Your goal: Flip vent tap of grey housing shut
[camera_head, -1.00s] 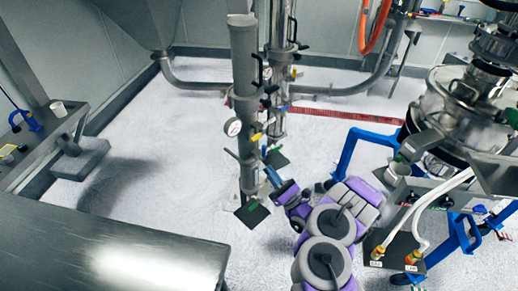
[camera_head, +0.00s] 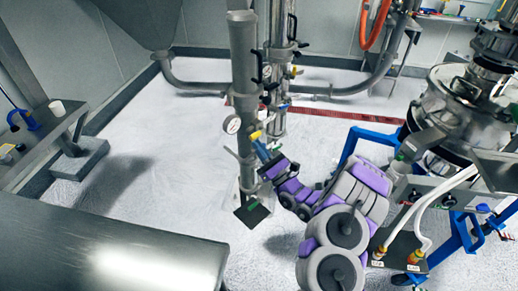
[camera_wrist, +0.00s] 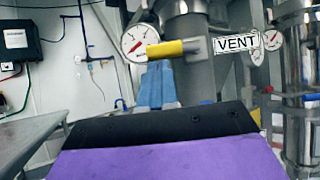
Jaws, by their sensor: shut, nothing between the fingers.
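The grey housing (camera_head: 243,70) is the upright front column, with a round gauge (camera_head: 232,125) on its left side. The vent tap's yellow handle (camera_head: 255,135) sits low on the column. In the wrist view the yellow handle (camera_wrist: 172,48) lies nearly level, pointing left from its metal stem, beside a "VENT" label (camera_wrist: 237,43). My gripper (camera_head: 261,149) is at the column, just below the handle. Its blue fingers (camera_wrist: 155,84) are shut and empty, tips pointing up just under the handle's left part. I cannot tell whether they touch it.
A second similar column (camera_head: 280,60) stands close behind. A steel table (camera_head: 110,250) fills the lower left, and a blue-framed sifter machine (camera_head: 455,110) stands at the right. The pale floor left of the column (camera_head: 170,140) is clear.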

